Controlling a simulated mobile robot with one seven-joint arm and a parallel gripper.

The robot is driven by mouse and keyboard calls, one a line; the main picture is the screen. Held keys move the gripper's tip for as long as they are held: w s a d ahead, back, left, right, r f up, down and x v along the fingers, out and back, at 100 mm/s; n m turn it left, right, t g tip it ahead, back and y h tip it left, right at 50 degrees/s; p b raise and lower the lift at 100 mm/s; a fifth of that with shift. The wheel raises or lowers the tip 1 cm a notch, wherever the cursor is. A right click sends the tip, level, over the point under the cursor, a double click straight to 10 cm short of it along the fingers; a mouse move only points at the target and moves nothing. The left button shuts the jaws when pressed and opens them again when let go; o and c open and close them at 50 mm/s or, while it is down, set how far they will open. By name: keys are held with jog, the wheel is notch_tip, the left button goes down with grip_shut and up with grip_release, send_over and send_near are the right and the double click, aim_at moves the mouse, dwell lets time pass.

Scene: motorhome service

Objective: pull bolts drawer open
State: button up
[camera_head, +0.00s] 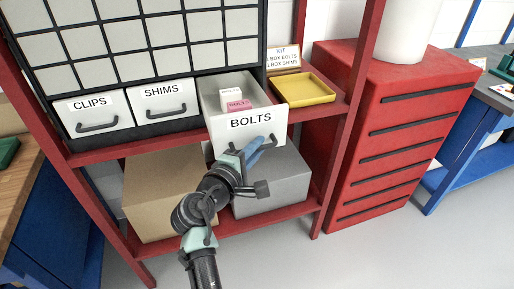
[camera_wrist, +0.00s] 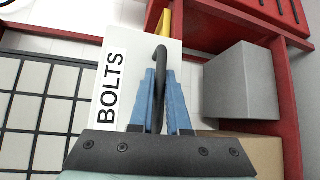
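The bolts drawer (camera_head: 249,122) is a white drawer labelled BOLTS in the rack's lower row. It stands pulled out, well forward of the shut drawers beside it. Two small boxes lie inside, a white one (camera_head: 231,93) and a pink-labelled one (camera_head: 238,105). My gripper (camera_head: 256,147) is at the drawer's dark bar handle (camera_head: 271,138). In the wrist view the blue fingers of my gripper (camera_wrist: 160,80) lie on both sides of the handle (camera_wrist: 161,55) and appear closed on it. The drawer's label face also shows there (camera_wrist: 110,90).
The clips drawer (camera_head: 99,109) and shims drawer (camera_head: 164,100) are shut at the left. A yellow tray (camera_head: 303,88) sits right of the open drawer. A cardboard box (camera_head: 160,195) and grey box (camera_head: 275,182) stand on the shelf below. A red cabinet (camera_head: 385,125) stands at the right.

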jog(key=shift+o, duration=0.8)
jog(key=shift+s+a, duration=0.1)
jog(key=v, duration=1.2)
jog(key=shift+s, duration=0.35)
jog(key=shift+a, duration=0.15)
